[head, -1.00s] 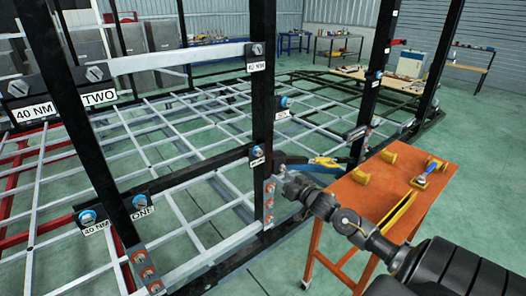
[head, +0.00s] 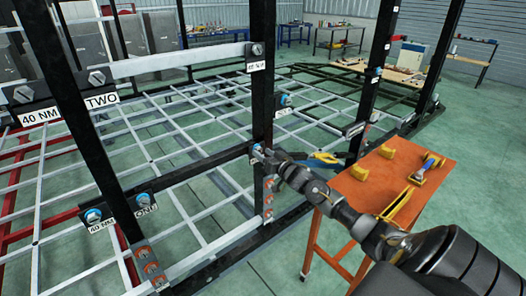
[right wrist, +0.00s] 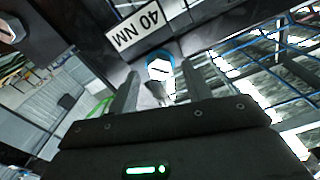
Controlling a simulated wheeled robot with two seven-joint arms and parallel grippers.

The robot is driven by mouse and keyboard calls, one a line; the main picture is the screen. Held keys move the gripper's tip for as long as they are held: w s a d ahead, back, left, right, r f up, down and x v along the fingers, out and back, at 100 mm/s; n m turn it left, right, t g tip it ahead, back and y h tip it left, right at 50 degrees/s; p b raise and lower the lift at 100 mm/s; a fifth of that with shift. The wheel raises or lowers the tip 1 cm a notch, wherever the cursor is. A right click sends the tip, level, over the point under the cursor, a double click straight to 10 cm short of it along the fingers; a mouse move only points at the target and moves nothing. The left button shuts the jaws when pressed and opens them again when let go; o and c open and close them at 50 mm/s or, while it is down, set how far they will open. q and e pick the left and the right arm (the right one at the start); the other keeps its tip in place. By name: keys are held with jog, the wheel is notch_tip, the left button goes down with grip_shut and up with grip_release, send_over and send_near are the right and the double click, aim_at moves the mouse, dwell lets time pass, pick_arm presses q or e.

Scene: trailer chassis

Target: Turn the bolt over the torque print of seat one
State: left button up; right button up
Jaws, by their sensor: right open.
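The lower bar (head: 200,168) carries the ONE plate (head: 146,202) at its left end. Two blue-ringed bolts sit there, one (head: 92,216) over a 40 NM print (head: 101,225), the other (head: 141,198) by the plate. My right gripper (head: 262,153) is at the bar's right end, on the middle post, and hides most of the print there. In the right wrist view a blue-ringed bolt (right wrist: 160,68) with a slotted head sits next to a 40 NM print (right wrist: 140,27). The open fingers (right wrist: 157,78) stand on either side below it; contact cannot be told. My left gripper is not in view.
An orange table (head: 375,190) at right holds yellow blocks and a tool. Black posts (head: 368,75) and a grid of pale bars surround the work. A TWO plate (head: 101,101) is higher at left.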

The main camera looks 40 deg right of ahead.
jog(key=shift+w, duration=0.55)
jog(key=c, duration=1)
jog(key=shift+n, duration=0.3)
